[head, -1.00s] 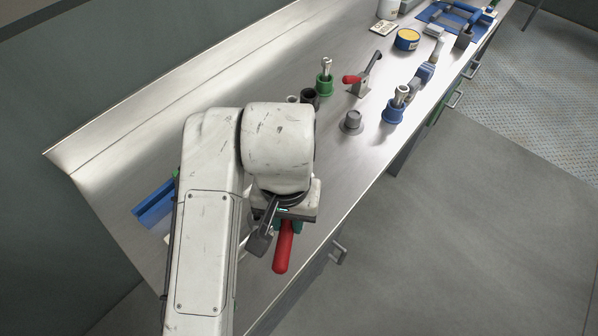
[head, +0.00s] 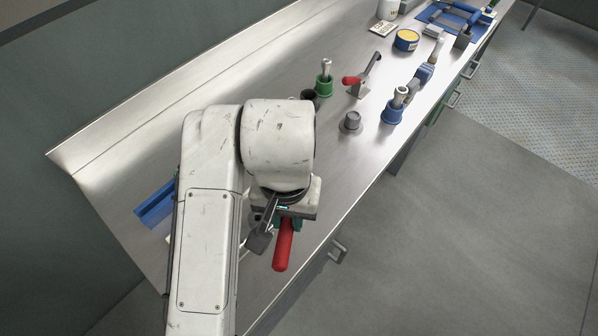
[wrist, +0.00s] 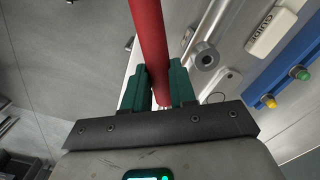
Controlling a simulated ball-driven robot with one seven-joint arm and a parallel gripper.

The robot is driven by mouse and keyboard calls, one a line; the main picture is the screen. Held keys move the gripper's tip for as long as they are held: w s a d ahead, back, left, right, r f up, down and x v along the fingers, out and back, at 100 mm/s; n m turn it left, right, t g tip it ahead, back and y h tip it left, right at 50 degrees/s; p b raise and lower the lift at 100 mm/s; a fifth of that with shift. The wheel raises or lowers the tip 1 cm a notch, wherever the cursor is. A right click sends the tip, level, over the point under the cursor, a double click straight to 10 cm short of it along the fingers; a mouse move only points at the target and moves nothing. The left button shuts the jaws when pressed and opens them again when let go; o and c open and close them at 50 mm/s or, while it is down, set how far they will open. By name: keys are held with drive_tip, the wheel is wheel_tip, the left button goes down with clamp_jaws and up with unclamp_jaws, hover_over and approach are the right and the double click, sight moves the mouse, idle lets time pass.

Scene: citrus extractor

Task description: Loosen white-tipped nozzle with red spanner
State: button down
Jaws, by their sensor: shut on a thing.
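The red spanner (head: 284,245) is held in my gripper (head: 291,222), close to the front edge of the steel bench. In the wrist view, its red handle (wrist: 150,40) runs up between the two teal jaws of my gripper (wrist: 160,85), which are shut on it. The spanner's far end is out of the wrist view, and its working head cannot be made out. A round grey metal fitting (wrist: 205,56) sits just right of the handle in the wrist view. I cannot make out a white-tipped nozzle in either view; my arm hides part of the bench.
A blue block (head: 155,203) lies left of my arm; green (wrist: 304,73) and yellow (wrist: 268,101) knobs and a GUIDE plate (wrist: 271,30) show in the wrist view. A green cup (head: 324,90), blue cup (head: 391,116), grey knob (head: 350,123) and red-handled clamp (head: 360,85) stand further along.

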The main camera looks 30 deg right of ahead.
drive_tip(key=shift+r+p, duration=1.25)
drive_tip(key=shift+r, duration=0.2)
wheel_tip(320, 180, up, 4)
drive_tip(key=p, duration=0.3)
drive_tip(key=shift+f, duration=0.2)
idle(0.3)
